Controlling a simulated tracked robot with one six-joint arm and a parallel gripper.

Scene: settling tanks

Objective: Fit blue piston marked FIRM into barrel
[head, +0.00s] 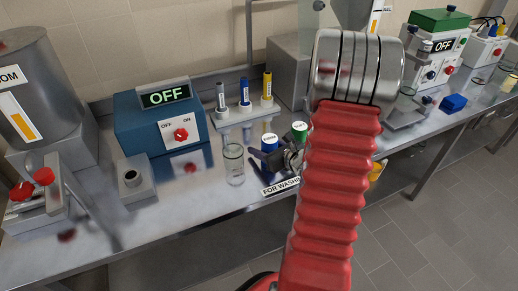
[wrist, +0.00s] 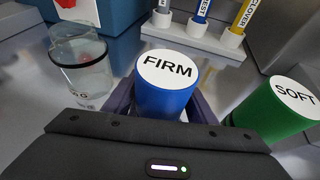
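The blue piston (wrist: 168,85) has a white top reading FIRM and sits between my gripper's two fingers (wrist: 165,108) in the wrist view. A finger shows close on each side, but I cannot tell whether they press on it. In the head view, the blue piston (head: 269,141) is partly behind my dark gripper (head: 268,160). A clear, open-topped glass cylinder (head: 233,165), which looks like the barrel, stands upright just left of it. The glass cylinder also shows at the left of the wrist view (wrist: 84,68). The piston's lower end is hidden.
A green piston marked SOFT (wrist: 280,108) stands close right of the blue one. A rack (head: 246,113) with several coloured plungers is behind. A blue box reading OFF (head: 135,130) and a grey block with a hole (head: 134,182) are left. The bench's front edge is near.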

